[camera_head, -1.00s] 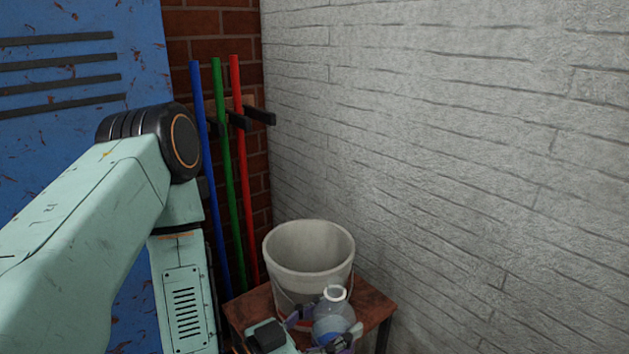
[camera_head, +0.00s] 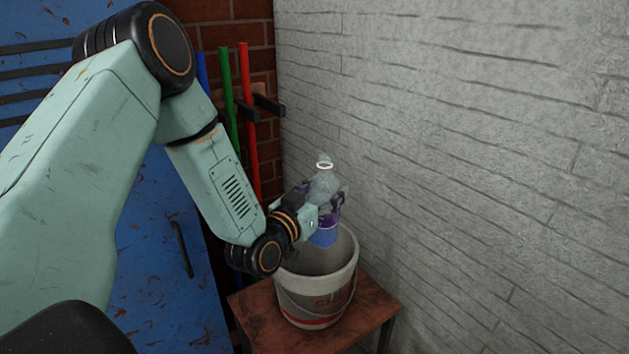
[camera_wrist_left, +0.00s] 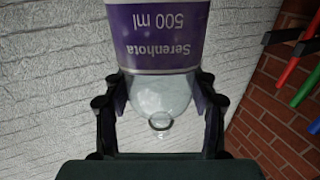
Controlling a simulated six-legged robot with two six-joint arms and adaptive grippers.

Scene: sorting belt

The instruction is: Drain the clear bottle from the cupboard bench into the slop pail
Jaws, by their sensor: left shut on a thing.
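The clear bottle (camera_head: 323,187) has a purple and blue label and an open top with a white ring. My left gripper (camera_head: 325,203) is shut on it and holds it upright above the slop pail. In the left wrist view the bottle (camera_wrist_left: 160,95) sits between the fingers of the left gripper (camera_wrist_left: 162,100), with the label reading "Serenhota 500 ml" upside down. The slop pail (camera_head: 318,303) is pale grey with red lettering and a red band. The bottle's lower end overlaps the pail's far rim in the head view. My right gripper is not in view.
The pail stands on a small brown wooden bench (camera_head: 262,322) in the corner. A white brick wall (camera_head: 480,170) is close on the right. Blue, green and red poles (camera_head: 247,110) lean at a rack behind. A blue locker (camera_head: 170,240) stands at the left.

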